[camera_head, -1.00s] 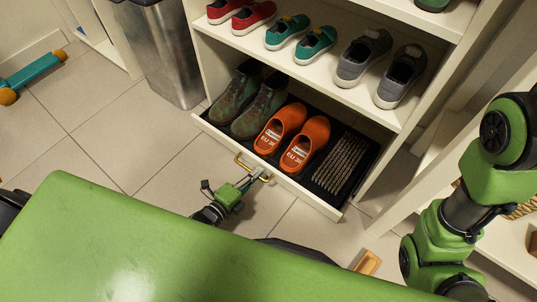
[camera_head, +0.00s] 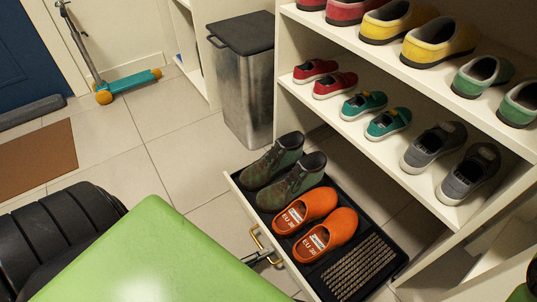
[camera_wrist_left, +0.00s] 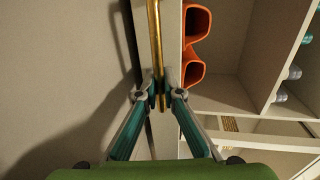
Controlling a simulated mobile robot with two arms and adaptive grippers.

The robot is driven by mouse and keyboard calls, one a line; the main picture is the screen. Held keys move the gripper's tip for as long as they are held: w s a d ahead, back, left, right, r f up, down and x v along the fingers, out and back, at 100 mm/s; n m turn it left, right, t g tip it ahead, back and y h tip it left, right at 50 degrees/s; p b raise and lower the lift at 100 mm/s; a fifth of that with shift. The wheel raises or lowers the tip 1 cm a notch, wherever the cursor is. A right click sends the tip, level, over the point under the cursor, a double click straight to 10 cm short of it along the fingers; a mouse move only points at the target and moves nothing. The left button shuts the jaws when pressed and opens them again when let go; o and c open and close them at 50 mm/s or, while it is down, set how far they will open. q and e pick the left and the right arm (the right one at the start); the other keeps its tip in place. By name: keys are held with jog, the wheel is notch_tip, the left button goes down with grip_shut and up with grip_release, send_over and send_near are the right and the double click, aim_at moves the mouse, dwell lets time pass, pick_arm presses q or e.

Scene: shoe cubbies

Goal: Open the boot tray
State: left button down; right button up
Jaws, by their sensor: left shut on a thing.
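The boot tray (camera_head: 234,182) is a drawer with a pale front and a dark lining, pulled out from the bottom of the shoe cabinet. It holds dark green boots (camera_head: 290,175), orange clogs (camera_head: 318,222) and a ribbed mat (camera_head: 352,270). Its brass handle (camera_head: 254,236) is on the front. My left gripper (camera_head: 264,259) is at the handle, mostly hidden behind my green body. In the left wrist view, its fingers (camera_wrist_left: 159,88) are shut around the upright brass bar (camera_wrist_left: 155,35). The orange clogs (camera_wrist_left: 194,70) show beside it. My right gripper is out of view.
Cabinet shelves (camera_head: 385,140) above the tray hold several shoes. A metal bin (camera_head: 243,90) stands left of the cabinet.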

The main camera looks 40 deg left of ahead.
pick_arm(q)
jog(key=shift+s, duration=0.1)
jog(key=c, duration=2.5)
grip_release()
jog(key=v, duration=1.2)
